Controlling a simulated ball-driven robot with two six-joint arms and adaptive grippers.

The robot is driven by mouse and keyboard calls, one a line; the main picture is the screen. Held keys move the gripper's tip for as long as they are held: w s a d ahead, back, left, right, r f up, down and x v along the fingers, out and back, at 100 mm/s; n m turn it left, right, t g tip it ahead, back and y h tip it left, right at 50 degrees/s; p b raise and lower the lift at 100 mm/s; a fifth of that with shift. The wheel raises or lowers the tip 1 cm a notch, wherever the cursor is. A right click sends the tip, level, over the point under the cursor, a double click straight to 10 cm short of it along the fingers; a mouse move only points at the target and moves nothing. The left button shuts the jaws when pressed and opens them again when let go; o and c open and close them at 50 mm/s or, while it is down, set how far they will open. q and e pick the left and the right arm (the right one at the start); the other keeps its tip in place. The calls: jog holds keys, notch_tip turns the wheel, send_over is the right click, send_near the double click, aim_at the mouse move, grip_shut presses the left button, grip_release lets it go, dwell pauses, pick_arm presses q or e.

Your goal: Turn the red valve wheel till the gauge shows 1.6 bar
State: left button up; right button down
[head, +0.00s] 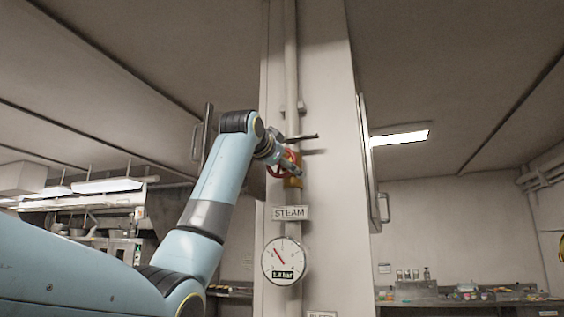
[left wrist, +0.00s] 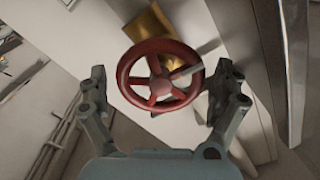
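The red valve wheel (head: 285,166) sits on a brass valve body (head: 293,182) on the pipe, up on the pale column, partly hidden by my left gripper (head: 297,158). In the left wrist view the wheel (left wrist: 160,75) shows whole, with the brass (left wrist: 150,30) behind it. My left gripper's fingers (left wrist: 161,82) stand open on either side of the rim, with small visible gaps; I see no clear contact. The round gauge (head: 286,260) below the STEAM sign (head: 290,213) reads 1.4 bar, its red needle pointing up and left. My right gripper is not in view.
A vertical pipe (head: 291,60) runs up the column (head: 325,130). Handled panels stand out at the column's left and right sides. Counters with bakery things (head: 465,293) lie in the background. The space in front of the column's right part is clear.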

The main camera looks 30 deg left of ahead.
pick_arm(q)
jog(key=c, duration=1)
jog(key=shift+o, duration=0.2)
jog(key=shift+n, duration=1.1)
jog(key=o, duration=1.1)
jog(key=v, duration=1.2)
